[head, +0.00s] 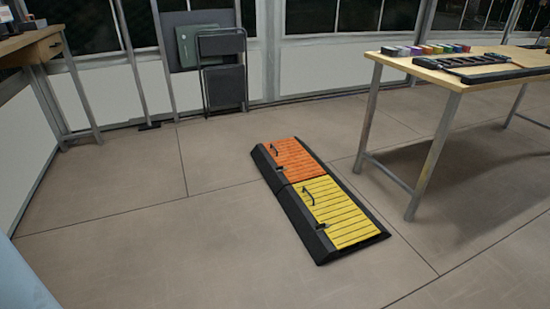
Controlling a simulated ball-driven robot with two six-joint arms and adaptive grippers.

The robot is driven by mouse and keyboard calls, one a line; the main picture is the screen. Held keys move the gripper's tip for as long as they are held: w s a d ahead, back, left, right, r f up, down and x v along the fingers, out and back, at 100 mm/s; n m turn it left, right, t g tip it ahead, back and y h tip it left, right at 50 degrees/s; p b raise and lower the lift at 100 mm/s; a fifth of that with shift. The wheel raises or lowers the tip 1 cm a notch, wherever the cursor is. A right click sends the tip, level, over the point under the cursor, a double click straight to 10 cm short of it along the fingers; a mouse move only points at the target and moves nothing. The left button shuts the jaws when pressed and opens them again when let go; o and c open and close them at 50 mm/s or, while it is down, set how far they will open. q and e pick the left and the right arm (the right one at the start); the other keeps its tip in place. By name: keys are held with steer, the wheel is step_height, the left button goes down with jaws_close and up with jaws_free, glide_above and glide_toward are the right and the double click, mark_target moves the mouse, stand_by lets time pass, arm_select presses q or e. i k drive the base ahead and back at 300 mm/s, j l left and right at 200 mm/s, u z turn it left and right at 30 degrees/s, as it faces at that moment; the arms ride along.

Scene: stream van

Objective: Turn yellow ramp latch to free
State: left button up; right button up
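A low black ramp (297,213) lies on the floor in the middle of the head view, with an orange panel at the far end and a yellow panel at the near end. The yellow panel (343,217) has ribbed slats and a dark bar handle on its left side. A small dark latch piece (321,226) sits at the yellow panel's left edge; its setting is too small to tell. The orange panel (296,158) has a similar handle and dark piece. Neither of my grippers is in view.
A wooden table (450,78) with several coloured blocks (425,49) and a black tray (480,62) stands at the right. A wooden desk (30,45) is at the far left. A folded chair (222,70) leans at the back wall. Floor around the ramp is clear.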

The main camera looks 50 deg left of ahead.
mark_target(322, 226)
steer(key=u, duration=1.1)
steer(key=i+j, duration=0.15)
steer(key=i, duration=0.35)
steer(key=i+j, duration=0.15)
steer(key=i, duration=0.4)
steer(key=i+j, duration=0.15)
steer(key=i, duration=0.35)
steer(key=i+j, duration=0.15)
steer(key=i, duration=0.35)
